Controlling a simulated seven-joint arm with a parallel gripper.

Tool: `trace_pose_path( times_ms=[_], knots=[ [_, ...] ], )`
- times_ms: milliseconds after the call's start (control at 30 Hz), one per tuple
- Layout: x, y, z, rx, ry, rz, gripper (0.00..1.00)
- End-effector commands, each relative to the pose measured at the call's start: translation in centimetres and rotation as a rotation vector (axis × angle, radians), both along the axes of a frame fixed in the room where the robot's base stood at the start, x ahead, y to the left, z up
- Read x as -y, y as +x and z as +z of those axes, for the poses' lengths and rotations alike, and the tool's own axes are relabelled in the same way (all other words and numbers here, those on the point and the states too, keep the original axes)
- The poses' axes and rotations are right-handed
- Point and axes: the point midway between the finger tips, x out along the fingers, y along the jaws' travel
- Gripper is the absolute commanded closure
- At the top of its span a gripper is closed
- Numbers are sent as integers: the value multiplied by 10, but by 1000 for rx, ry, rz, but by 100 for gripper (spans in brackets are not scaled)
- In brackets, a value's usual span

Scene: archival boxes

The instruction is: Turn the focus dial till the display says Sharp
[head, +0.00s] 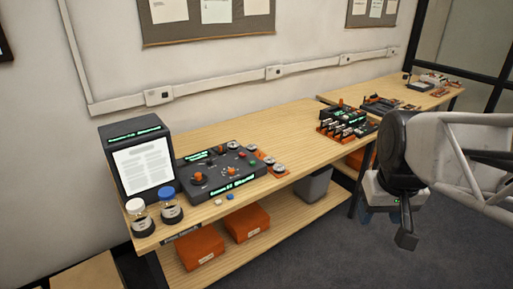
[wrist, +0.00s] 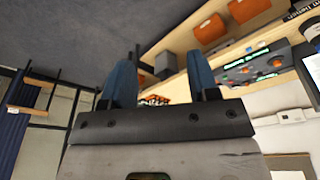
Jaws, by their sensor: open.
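A dark control panel (head: 222,170) lies on the wooden bench at the centre left in the head view. It carries orange knobs, small coloured buttons and green-lit displays, whose text is too small to read surely. One orange knob (head: 198,178) stands at the panel's left and another (head: 233,171) at its middle; I cannot tell which is the focus dial. A dark monitor (head: 140,165) with a white page stands left of the panel. My gripper (head: 405,238) hangs to the right, well away from the panel. In the wrist view its blue fingers (wrist: 163,85) are apart and empty.
Two jars, one white-lidded (head: 138,216) and one blue-lidded (head: 171,203), stand before the monitor. Orange boxes (head: 247,222) sit on the lower shelf. A rack of dark devices (head: 343,122) stands farther right. Bare bench top (head: 285,130) lies between the panel and rack.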

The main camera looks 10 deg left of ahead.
Motion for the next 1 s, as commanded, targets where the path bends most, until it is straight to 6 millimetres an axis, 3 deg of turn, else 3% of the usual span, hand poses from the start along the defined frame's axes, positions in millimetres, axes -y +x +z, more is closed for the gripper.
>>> trace_pose_path(
  times_ms=[500, 1000],
  knots=[
    [-50, 118, 14, -42, -25, 208, 45],
    [-116, 227, 1, -78, -47, 408, 45]
  ],
)
